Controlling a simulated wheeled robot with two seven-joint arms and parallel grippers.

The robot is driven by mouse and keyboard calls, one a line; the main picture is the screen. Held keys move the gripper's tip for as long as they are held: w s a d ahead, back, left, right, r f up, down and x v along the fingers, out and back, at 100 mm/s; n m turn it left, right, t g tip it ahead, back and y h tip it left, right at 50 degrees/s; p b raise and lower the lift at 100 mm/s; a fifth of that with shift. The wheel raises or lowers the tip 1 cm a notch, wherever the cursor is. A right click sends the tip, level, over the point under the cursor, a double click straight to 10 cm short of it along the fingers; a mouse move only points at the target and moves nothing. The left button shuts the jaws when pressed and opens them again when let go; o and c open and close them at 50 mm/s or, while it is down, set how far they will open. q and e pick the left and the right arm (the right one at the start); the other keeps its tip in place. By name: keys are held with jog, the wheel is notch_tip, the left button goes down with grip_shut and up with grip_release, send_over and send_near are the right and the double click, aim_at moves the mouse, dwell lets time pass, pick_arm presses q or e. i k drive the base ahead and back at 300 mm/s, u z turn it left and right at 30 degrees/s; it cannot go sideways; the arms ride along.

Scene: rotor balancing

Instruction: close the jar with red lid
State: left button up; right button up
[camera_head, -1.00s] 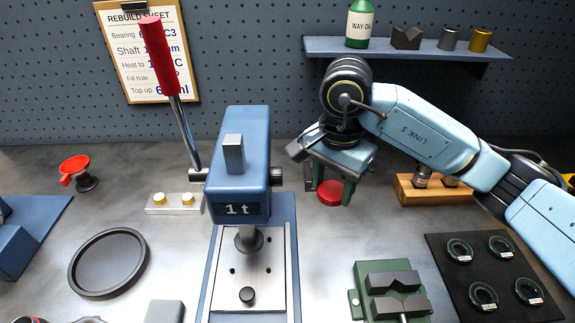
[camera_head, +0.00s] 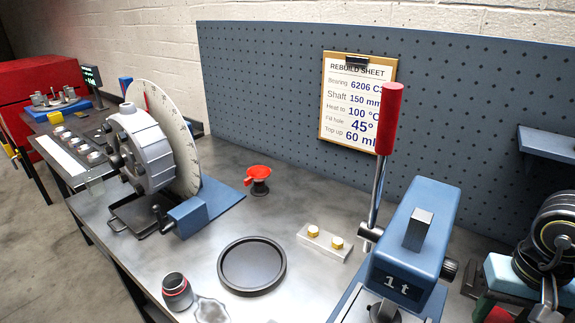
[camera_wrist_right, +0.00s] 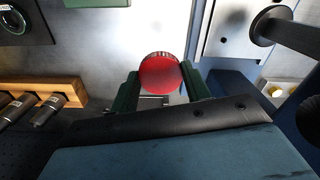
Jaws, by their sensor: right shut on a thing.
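A round red lid (camera_wrist_right: 160,73) sits between the two green fingers of my right gripper (camera_wrist_right: 160,82) in the right wrist view. The fingers are shut on it from both sides. I cannot tell whether anything is beneath it. In the head view my right gripper is cut off at the lower right edge, with a bit of red (camera_head: 498,315) beside a green finger. A small dark container with a red band (camera_head: 177,291) stands at the bench's front; I cannot tell whether it is the jar. My left gripper is not in view.
A blue press with a red-handled lever (camera_head: 420,230) stands left of my right gripper.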

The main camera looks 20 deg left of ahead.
aim_at(177, 293)
jog(key=u, duration=0.4)
jog(key=k, duration=0.95)
jog(key=u, duration=0.55)
jog(key=k, duration=0.35)
jog(key=u, duration=0.75)
jog(key=i, duration=1.4)
jog(key=z, duration=1)
